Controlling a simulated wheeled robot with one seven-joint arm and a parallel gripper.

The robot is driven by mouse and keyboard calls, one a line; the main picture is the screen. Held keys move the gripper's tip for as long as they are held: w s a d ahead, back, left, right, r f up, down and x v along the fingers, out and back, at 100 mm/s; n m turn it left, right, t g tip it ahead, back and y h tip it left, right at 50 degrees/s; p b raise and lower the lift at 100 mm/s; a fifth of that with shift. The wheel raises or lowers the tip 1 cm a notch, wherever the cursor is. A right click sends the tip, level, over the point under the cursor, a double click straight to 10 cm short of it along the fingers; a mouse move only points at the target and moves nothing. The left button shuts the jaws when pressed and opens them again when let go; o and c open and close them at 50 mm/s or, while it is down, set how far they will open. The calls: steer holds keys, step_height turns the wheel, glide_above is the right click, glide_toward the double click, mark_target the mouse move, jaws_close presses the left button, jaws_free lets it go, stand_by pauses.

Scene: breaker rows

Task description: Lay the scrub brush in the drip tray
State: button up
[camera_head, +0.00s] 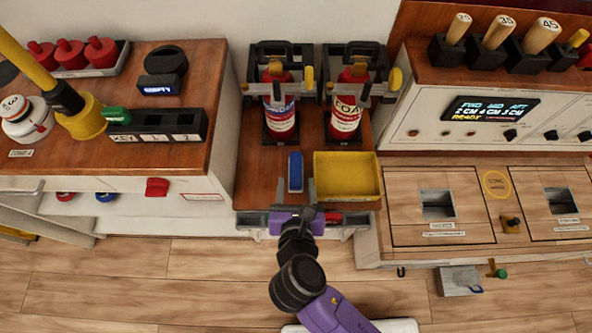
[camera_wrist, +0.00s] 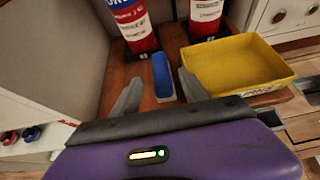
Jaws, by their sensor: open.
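The scrub brush (camera_head: 295,172) is a narrow blue block lying on the low wooden shelf, just left of the drip tray. In the wrist view, the brush (camera_wrist: 162,76) shows a blue top and a paler lower part, ahead of and between my fingers. The drip tray (camera_head: 347,194) is yellow, shallow and empty; it also shows in the wrist view (camera_wrist: 238,82), right of my fingers. My gripper (camera_head: 294,190) is open and empty at the shelf's front, its fingertips close to the brush's near end. I cannot tell whether they touch it.
Two red extinguishers, powder (camera_head: 280,112) and foam (camera_head: 345,110), stand in brackets behind the brush and tray. A wooden-topped cabinet (camera_head: 190,110) rises close on the left. A panel and hatch counter (camera_head: 420,210) stands on the right. The wooden floor (camera_head: 180,270) in front is mostly clear.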

steer(key=shift+v, duration=2.05)
